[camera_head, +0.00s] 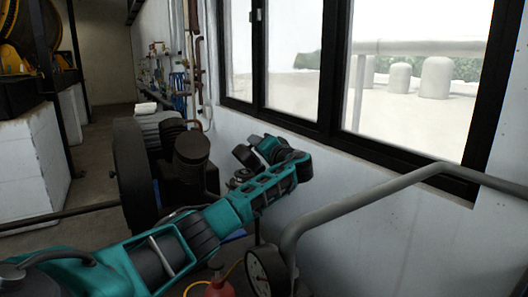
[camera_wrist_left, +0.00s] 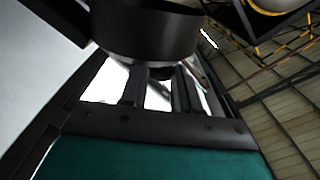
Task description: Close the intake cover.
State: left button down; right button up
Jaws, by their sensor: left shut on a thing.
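A dark cylindrical part (camera_head: 192,148) with a round top, which looks like the intake cover, stands on the dark machine left of my left wrist in the head view. In the left wrist view a black round body with a shiny lower rim (camera_wrist_left: 146,36) is right at the fingers of my left gripper (camera_wrist_left: 160,74). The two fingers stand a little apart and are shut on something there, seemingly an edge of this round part. The exact grip point is hidden. In the head view my teal left arm reaches in from the lower left. My right gripper is not in view.
A large dark wheel (camera_head: 136,172) stands left of the machine. A white wall with a black-framed window (camera_head: 325,80) bounds the right. Floor is clear at far left.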

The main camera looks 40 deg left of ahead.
aim_at(242, 176)
pick_arm(q)
jog(key=s+f+n+b, duration=0.1)
jog(key=n+b, duration=0.1)
jog(key=s+n+b, duration=0.1)
jog(key=n+b, duration=0.1)
jog(key=s+a+f+n+b, duration=0.1)
jog(key=b, duration=0.1)
jog(key=shift+s+f+n+b, duration=0.15)
jog(key=shift+f+n+b, duration=0.15)
jog(key=shift+n+b, duration=0.1)
jog(key=shift+s+f+n+b, duration=0.15)
jog(key=shift+s+n+b, duration=0.05)
jog(key=shift+n+b, duration=0.1)
jog(key=shift+s+a+f+b, duration=0.1)
jog(key=shift+s+f+b, duration=0.05)
jog(key=shift+b, duration=0.15)
jog(key=shift+s+a+f+b, duration=0.1)
jog(key=shift+s+f+b, duration=0.2)
jog(key=shift+f+b, duration=0.05)
jog(key=shift+s+f+b, duration=0.3)
jog(key=shift+f+b, duration=0.05)
jog(key=shift+f, duration=0.25)
jog(key=shift+a+f, duration=0.1)
jog(key=shift+f, duration=0.05)
jog(key=c, duration=0.8)
grip_release()
jog(key=shift+s, duration=0.2)
jog(key=shift+c, duration=0.2)
